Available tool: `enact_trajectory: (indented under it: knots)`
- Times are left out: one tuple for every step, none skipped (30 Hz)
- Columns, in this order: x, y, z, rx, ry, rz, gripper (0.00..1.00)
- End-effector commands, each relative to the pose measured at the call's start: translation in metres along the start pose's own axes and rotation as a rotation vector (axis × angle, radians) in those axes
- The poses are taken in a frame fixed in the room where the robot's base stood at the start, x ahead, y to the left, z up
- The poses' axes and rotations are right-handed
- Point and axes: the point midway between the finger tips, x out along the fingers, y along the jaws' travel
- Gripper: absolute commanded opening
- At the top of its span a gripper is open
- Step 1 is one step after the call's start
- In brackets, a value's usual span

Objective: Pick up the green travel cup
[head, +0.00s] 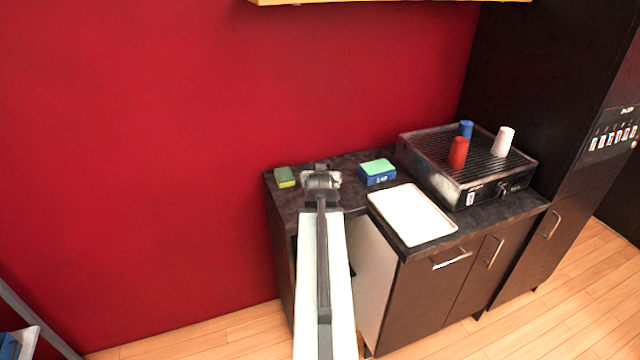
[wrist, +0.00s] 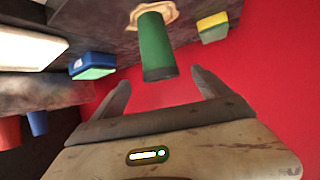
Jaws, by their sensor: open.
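The green travel cup (wrist: 157,48) shows in the wrist view, with a dark rim at its near end and its far end at a pale tan patch (wrist: 137,14) on the dark counter. My gripper (wrist: 161,84) is open, with one finger to each side of the cup's line. The cup's near end lies at or just beyond the fingertips; I cannot tell whether they overlap, and no contact shows. In the head view my gripper (head: 321,182) is over the left part of the counter, and the cup is hidden behind it.
A yellow-green sponge (head: 285,178) lies left of my gripper. A blue box with a green top (head: 378,177) and a white tray (head: 412,214) are to the right. Beyond, a dark machine (head: 440,180) bears red (head: 458,153), blue (head: 466,129) and white (head: 503,141) cups. A red wall stands behind.

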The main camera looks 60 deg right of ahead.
Motion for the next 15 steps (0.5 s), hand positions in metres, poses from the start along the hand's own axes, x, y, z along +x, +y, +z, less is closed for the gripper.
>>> enact_trajectory:
  knots:
    - [0.009, 0.0, 0.002, 0.0, -0.001, 0.0, 0.87]
    - [0.014, -0.001, 0.002, 0.0, -0.001, -0.001, 0.87]
    - [0.02, -0.001, 0.002, 0.0, -0.001, -0.001, 0.87]
    - [0.023, -0.001, 0.002, 0.0, -0.001, -0.001, 0.87]
    - [0.024, -0.001, 0.001, 0.0, -0.001, -0.001, 0.87]
    - [0.024, -0.001, 0.001, -0.001, -0.002, -0.001, 0.87]
    - [0.023, -0.001, 0.0, -0.001, -0.002, -0.001, 0.87]
    - [0.024, -0.001, 0.0, -0.001, -0.002, -0.001, 0.87]
    - [0.027, -0.001, 0.0, -0.001, -0.002, -0.001, 0.87]
    - [0.03, -0.001, -0.001, -0.001, -0.002, -0.002, 0.87]
    - [0.034, -0.001, -0.002, -0.001, -0.002, -0.002, 0.87]
    - [0.041, -0.001, -0.003, -0.001, -0.002, -0.002, 0.87]
    - [0.047, -0.001, -0.004, -0.001, -0.002, -0.002, 0.87]
    - [0.053, -0.001, -0.005, -0.001, -0.002, -0.002, 0.87]
    - [0.061, -0.001, -0.006, -0.001, -0.002, -0.002, 0.87]
